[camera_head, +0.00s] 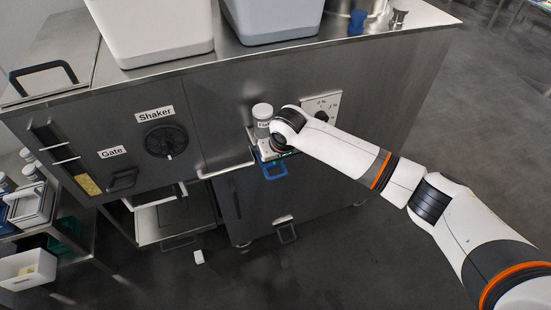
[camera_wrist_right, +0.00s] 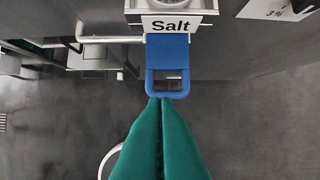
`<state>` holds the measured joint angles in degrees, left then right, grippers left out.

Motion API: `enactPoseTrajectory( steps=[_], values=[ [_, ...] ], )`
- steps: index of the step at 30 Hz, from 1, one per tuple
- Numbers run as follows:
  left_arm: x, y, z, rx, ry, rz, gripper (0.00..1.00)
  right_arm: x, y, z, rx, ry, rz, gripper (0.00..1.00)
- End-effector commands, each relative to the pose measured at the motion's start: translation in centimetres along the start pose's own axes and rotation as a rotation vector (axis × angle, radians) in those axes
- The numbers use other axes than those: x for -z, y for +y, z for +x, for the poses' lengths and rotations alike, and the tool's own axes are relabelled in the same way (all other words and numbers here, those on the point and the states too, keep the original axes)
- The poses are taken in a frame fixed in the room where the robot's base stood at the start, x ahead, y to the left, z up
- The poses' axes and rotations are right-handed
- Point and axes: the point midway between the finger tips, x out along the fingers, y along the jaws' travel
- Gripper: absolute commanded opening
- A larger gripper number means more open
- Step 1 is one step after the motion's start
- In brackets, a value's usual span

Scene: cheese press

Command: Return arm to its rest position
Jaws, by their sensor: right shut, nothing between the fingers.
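My right arm (camera_head: 340,148) reaches from the right edge to the front of the steel machine (camera_head: 225,95). In the right wrist view my right gripper (camera_wrist_right: 160,99) has green fingers pressed together with nothing between them. Its tips are at the lower edge of a blue handle (camera_wrist_right: 168,84) under a white label reading "Salt" (camera_wrist_right: 171,25); I cannot tell whether they touch. The blue handle also shows in the head view (camera_head: 274,174), just below my wrist. The fingers are largely hidden there by my wrist. My left arm and gripper are not in view.
A white-lidded jar (camera_head: 262,112) stands beside my wrist. A Shaker knob (camera_head: 165,142), a Gate handle (camera_head: 122,181) and a dial plate (camera_head: 322,104) are on the machine. Pale bins (camera_head: 155,30) stand on top. The floor at the right (camera_head: 450,120) is clear.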

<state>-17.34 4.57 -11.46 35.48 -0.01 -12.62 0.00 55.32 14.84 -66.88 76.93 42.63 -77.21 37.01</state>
Motion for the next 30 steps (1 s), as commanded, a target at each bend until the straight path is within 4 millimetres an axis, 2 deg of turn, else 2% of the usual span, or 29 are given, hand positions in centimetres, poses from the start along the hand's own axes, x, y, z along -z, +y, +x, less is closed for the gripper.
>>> enactPoseTrajectory(
  steps=[12, 16, 20, 24, 27, 30],
  values=[
    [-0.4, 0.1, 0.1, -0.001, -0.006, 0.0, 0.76, 0.0, 0.0, 0.1, 0.0, 0.0, 0.0, 0.0],
    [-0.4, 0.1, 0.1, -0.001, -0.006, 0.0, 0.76, 1.3, 1.2, 0.5, -0.027, 0.006, -0.016, 0.0],
    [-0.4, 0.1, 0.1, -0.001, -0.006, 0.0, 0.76, 5.2, 4.6, 1.0, -0.119, 0.01, -0.063, 0.0],
    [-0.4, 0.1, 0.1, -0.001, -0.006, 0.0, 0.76, 10.4, 7.6, 0.3, -0.229, -0.016, -0.087, 0.0],
    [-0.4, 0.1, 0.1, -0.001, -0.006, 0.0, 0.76, 13.9, 7.9, -0.6, -0.268, -0.044, -0.072, 0.0],
    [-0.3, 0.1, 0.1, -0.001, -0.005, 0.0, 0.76, 17.5, 6.7, -1.6, -0.268, -0.065, -0.033, 0.0]
  ],
)
